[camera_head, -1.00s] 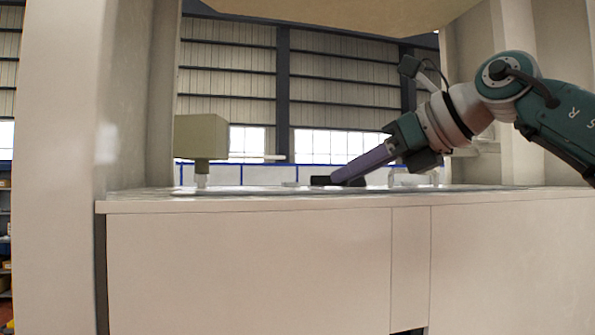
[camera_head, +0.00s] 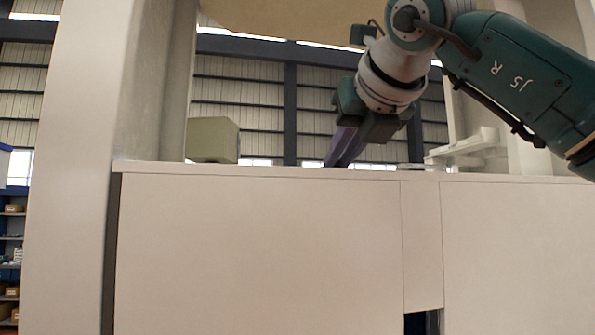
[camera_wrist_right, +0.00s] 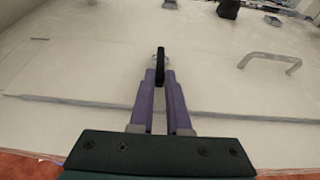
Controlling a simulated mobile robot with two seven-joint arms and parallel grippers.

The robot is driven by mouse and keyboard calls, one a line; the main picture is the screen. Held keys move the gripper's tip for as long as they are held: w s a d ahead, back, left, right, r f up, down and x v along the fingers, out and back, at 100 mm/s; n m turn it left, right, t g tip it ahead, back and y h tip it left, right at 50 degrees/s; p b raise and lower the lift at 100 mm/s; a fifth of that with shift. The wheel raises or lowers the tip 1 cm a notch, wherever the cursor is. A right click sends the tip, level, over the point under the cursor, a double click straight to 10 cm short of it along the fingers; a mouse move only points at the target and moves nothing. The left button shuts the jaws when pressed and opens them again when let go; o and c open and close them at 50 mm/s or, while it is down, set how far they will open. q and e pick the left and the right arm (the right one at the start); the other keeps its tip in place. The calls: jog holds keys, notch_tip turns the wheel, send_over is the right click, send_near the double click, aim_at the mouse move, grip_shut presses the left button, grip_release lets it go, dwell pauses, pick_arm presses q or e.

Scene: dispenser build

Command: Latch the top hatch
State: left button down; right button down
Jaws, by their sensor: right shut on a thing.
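My right gripper (camera_head: 338,162) points down behind the front edge of the machine's top in the head view. Its purple fingers also show in the right wrist view (camera_wrist_right: 161,84), close together on a small black latch lever (camera_wrist_right: 160,62) with a pale metal mount. The lever stands out from a pale flat surface. The hatch (camera_wrist_right: 90,72) appears to be the pale panel there, with a thin seam below the lever. In the head view the fingertips and lever are hidden behind the edge. My left gripper is in neither view.
A grey bar handle (camera_wrist_right: 268,60) stands on the surface to the right in the wrist view. Small dark objects (camera_wrist_right: 228,8) lie farther back. In the head view, an olive box (camera_head: 212,140) stands at the left and an upright pale column (camera_head: 153,90) rises beside it.

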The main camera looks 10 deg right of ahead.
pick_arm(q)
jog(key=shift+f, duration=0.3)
pick_arm(e)
jog(key=shift+a+h, duration=0.1)
jog(key=shift+h, duration=0.2)
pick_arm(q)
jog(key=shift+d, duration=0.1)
pick_arm(e)
jog(key=c, duration=0.9)
grip_release()
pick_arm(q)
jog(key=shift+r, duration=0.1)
